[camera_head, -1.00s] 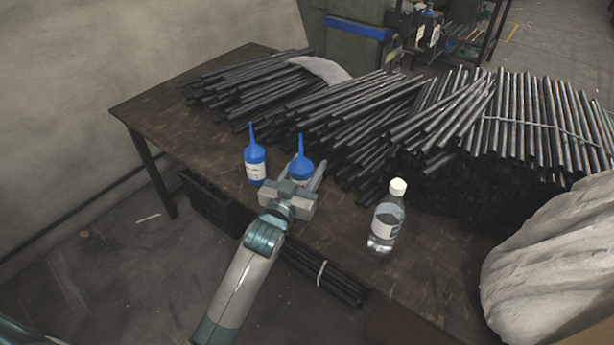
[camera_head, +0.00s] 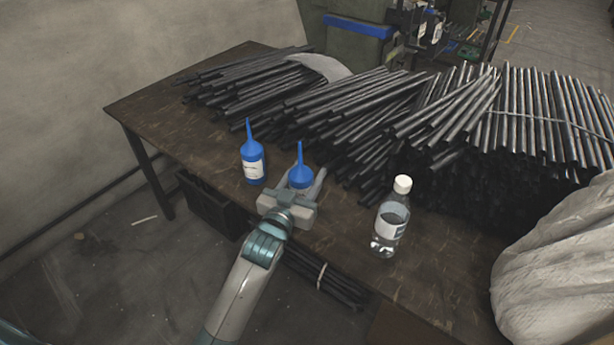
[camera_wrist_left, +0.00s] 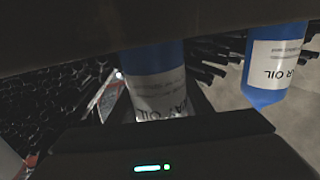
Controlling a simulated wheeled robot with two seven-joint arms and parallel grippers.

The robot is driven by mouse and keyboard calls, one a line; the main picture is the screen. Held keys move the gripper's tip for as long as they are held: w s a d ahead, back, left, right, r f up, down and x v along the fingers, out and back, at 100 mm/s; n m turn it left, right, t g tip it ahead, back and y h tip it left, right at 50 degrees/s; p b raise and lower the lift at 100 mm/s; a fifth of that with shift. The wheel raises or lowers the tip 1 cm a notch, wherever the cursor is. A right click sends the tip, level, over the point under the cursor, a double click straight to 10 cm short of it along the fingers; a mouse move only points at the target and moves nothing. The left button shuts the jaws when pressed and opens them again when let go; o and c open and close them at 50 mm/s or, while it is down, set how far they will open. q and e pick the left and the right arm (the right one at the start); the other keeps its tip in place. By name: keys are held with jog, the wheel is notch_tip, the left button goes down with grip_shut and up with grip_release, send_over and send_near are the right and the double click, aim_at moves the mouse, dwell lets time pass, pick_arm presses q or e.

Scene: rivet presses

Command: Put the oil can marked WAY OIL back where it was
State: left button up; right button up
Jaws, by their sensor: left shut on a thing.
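My left gripper (camera_head: 305,192) is shut on a blue oil can (camera_head: 300,177) with a pointed spout, near the table's front edge. In the left wrist view the held can (camera_wrist_left: 155,75) has a white label, partly hidden, whose last letters look like "AY OIL". The head view does not show clearly whether its base touches the table. A second, similar blue can (camera_head: 252,165) stands upright just left of it. In the left wrist view this second can (camera_wrist_left: 268,75) has a label ending in "R OIL". My right gripper is not in view.
A clear bottle with a white cap (camera_head: 391,220) stands to the right on the wooden table (camera_head: 150,105). Piles of dark rods (camera_head: 350,115) cover the table behind the cans. A pale wrapped bulk (camera_head: 560,270) is at the right. Bare tabletop lies left of the cans.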

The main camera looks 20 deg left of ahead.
pick_arm(q)
jog(key=shift+f, duration=0.15)
dwell(0.3)
jog(key=o, duration=1.2)
jog(key=shift+o, duration=0.2)
jog(key=s, duration=0.8)
jog(key=s+a, duration=0.1)
jog(key=s, duration=0.3)
